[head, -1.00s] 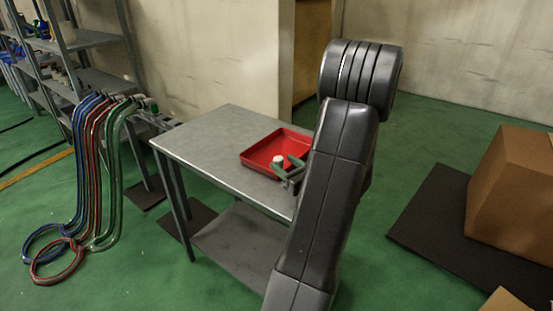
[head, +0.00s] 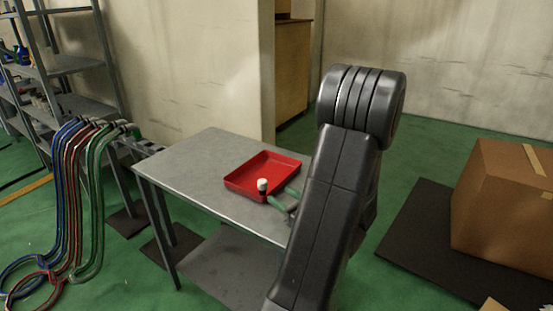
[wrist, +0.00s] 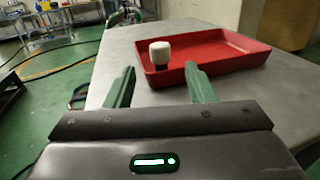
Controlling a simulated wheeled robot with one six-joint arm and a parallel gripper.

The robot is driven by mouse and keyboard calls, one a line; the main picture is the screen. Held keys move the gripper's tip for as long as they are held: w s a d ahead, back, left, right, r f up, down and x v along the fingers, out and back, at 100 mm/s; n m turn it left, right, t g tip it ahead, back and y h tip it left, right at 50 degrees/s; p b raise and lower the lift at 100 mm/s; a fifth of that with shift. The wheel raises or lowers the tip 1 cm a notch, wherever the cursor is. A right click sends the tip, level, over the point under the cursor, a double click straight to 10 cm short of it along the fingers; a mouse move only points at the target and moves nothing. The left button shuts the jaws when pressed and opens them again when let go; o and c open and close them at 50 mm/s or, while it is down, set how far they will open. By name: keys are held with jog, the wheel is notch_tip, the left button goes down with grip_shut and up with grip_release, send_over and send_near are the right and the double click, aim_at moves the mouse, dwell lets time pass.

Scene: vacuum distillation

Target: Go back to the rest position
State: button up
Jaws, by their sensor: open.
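My gripper (head: 280,198) is open and empty at the near edge of the red tray (head: 284,160). In the wrist view its two green fingers (wrist: 159,82) stand wide apart, pointing toward the tray (wrist: 230,41). A small white-capped item with a dark lower part (head: 263,185) stands upright at the tray's near side, apparently inside it. In the wrist view the cap (wrist: 159,52) shows beyond and between the fingertips, apart from them. My arm hides the right end of the table in the head view.
The grey metal table (head: 190,165) is mostly bare left of the tray. Coloured hoses (head: 75,190) hang at the left, near metal shelves (head: 75,65). A cardboard box (head: 500,195) sits on a dark mat (head: 405,225) at right.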

aim_at(259, 181)
jog(key=x, duration=1.1)
jog(key=shift+w+a+f, duration=0.15)
jog(key=shift+w+a, duration=0.05)
jog(key=shift+a, duration=0.05)
jog(key=shift+r, duration=0.95)
jog(key=shift+f, duration=0.15)
